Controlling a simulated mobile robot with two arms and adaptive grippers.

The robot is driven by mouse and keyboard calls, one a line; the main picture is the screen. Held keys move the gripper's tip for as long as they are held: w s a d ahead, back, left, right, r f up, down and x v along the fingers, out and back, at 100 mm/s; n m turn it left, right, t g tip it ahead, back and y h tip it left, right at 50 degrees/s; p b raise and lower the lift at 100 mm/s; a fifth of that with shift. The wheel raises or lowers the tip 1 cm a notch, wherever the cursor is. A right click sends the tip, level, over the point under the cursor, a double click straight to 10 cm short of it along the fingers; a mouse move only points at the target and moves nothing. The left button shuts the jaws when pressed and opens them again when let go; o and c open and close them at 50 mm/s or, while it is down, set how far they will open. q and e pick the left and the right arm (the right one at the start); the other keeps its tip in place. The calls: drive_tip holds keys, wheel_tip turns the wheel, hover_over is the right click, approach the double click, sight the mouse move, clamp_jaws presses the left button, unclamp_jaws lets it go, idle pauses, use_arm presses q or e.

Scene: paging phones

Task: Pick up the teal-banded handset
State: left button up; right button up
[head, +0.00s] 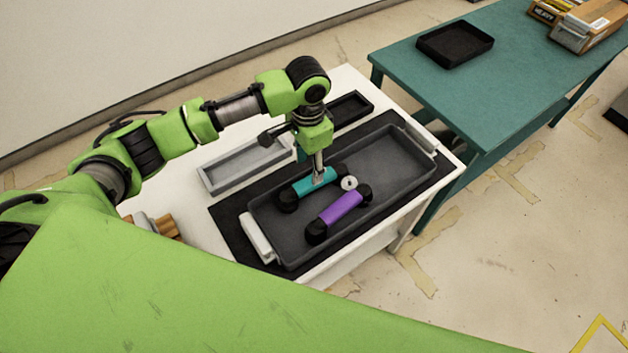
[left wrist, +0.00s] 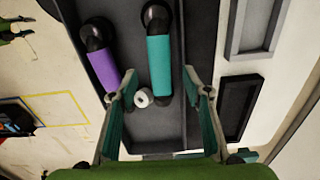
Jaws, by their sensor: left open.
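The teal-banded handset (head: 302,188) lies in a dark grey tray (head: 395,160), with black ends and a teal middle. It also shows in the left wrist view (left wrist: 160,66), running up between the fingers. My left gripper (head: 318,174) points down over the teal band, hiding part of it. In the left wrist view its fingers (left wrist: 160,82) are spread, one to each side of the handset; I cannot tell whether they touch it. A purple-banded handset (head: 341,208) lies beside it in the tray. My right gripper is not in view.
A small white roll (head: 349,183) lies close to the handsets, near the left finger in the wrist view. A grey tray (head: 243,166) and a black tray (head: 350,108) sit behind on the white table. A teal table (head: 510,55) stands at the right.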

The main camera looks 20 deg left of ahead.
sight(311, 184)
use_arm(q)
drive_tip(key=f, duration=0.2)
drive_tip(key=f+p, duration=0.1)
drive_tip(key=f, duration=0.1)
drive_tip(key=shift+w+d+f+p, duration=0.1)
drive_tip(key=shift+w+f+p, duration=0.1)
drive_tip(key=shift+f+p, duration=0.1)
wheel_tip(311, 184, down, 2)
drive_tip(key=shift+s+f+p, duration=0.1)
drive_tip(key=shift+f+p, duration=0.15)
drive_tip(key=shift+p, duration=0.1)
drive_tip(key=shift+s+f, duration=0.2)
drive_tip(key=shift+f, duration=0.3)
drive_tip(key=shift+d+f, duration=0.1)
drive_tip(key=shift+f, duration=0.1)
drive_tip(key=shift+w+d, duration=0.1)
drive_tip(key=shift+w, duration=0.1)
drive_tip(key=c, duration=1)
clamp_jaws()
drive_tip(key=shift+r, duration=0.2)
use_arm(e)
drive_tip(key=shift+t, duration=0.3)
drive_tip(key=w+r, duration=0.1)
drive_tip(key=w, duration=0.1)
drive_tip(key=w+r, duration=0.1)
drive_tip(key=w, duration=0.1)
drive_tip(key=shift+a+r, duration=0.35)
